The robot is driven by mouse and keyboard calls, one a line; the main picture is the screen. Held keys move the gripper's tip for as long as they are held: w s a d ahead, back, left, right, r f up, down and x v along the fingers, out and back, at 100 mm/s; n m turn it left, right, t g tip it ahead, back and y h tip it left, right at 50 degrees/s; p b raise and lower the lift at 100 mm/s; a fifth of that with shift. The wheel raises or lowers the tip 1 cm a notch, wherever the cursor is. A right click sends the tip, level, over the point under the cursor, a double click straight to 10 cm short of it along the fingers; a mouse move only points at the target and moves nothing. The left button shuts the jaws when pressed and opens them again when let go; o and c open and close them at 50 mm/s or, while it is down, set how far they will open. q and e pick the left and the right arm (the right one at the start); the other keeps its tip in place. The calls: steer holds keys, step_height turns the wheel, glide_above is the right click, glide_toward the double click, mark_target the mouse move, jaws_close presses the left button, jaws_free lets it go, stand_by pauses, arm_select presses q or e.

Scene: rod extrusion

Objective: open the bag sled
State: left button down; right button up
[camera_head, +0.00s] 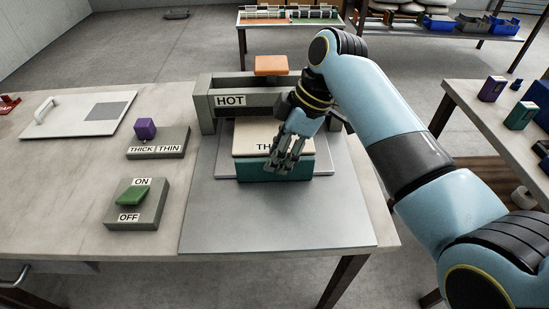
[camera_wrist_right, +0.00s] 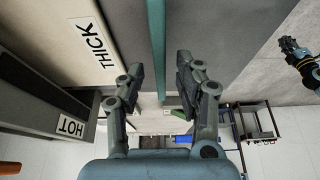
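A beige slab lettered THICK (camera_head: 272,137) lies on a low teal-edged block in front of the grey press marked HOT (camera_head: 230,101). The teal front part (camera_head: 255,171) faces the near side; I take this to be the bag sled. My right gripper (camera_head: 287,163) points down over its front and hides part of the lettering. In the right wrist view, the teal strip (camera_wrist_right: 156,45) runs between the fingers of the right gripper (camera_wrist_right: 161,78), which stand apart with gaps on both sides. What seems to be my left gripper (camera_wrist_right: 298,52) shows small at the right edge.
Left of the metal plate (camera_head: 225,220) are a THICK/THIN switch (camera_head: 158,149) with a purple knob and an ON/OFF switch (camera_head: 137,213) with a green lever. An orange pad (camera_head: 271,65) tops the press. A white handled board (camera_head: 80,113) lies far left. The table's near left is clear.

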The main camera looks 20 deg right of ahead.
steer(key=shift+a+f, duration=0.2)
steer(key=shift+f, duration=0.35)
steer(key=shift+w+a+f, duration=0.1)
steer(key=shift+a+f, duration=0.05)
steer(key=shift+f, duration=0.25)
steer(key=shift+c, duration=0.4)
arm_select(q)
steer(key=shift+w, duration=0.6)
arm_select(e)
jaws_close()
